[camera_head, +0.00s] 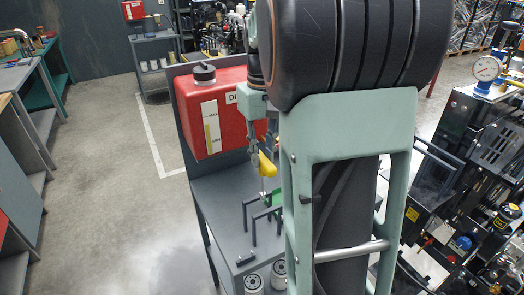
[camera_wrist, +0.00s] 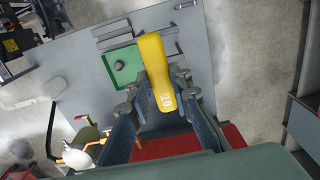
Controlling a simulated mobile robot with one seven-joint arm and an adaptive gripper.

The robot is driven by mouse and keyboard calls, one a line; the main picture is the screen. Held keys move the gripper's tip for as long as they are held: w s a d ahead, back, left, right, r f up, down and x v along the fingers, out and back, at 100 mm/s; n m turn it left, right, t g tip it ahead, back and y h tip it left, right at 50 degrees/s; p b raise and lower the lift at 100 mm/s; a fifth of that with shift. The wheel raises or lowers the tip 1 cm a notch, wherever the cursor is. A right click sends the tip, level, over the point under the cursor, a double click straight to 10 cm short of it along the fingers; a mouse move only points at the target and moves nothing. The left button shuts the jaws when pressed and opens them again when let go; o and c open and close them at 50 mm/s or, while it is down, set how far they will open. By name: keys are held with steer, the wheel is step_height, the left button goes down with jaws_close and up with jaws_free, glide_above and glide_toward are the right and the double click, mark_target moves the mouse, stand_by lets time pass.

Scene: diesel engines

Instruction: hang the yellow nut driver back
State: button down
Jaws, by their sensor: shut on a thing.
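The yellow nut driver (camera_head: 267,166) is in my gripper (camera_head: 257,158), above the grey bench (camera_head: 215,195). In the wrist view its yellow handle (camera_wrist: 153,55), with a pale marking near one end, lies between the two fingers of my gripper (camera_wrist: 158,94), which are shut on it. In the head view a thin pale shaft seems to point down below the handle. Dark bracket-like bars (camera_head: 246,215) stand on the bench below and beside the driver. I cannot tell which holder belongs to it. Part of the bench is hidden behind my arm.
A red tank (camera_head: 215,115) with a black cap stands at the back of the bench, close to my gripper. A green tray (camera_wrist: 121,66) lies on the bench below. White filters (camera_head: 254,284) stand at the near end. An engine (camera_head: 465,190) is at the right.

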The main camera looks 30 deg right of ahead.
steer(key=b, duration=0.4)
glide_above(262, 192)
steer(key=f, duration=0.6)
steer(key=shift+w+d, duration=0.15)
steer(key=shift+w, duration=0.05)
steer(key=shift+f+b, duration=2.25)
steer(key=shift+f, duration=0.95)
steer(key=shift+w+f, duration=0.1)
steer(key=shift+f, duration=0.4)
steer(key=c, duration=1.3)
jaws_free()
steer(key=shift+r, duration=0.2)
steer(key=shift+r+p, duration=4.05)
steer(key=shift+r, duration=0.6)
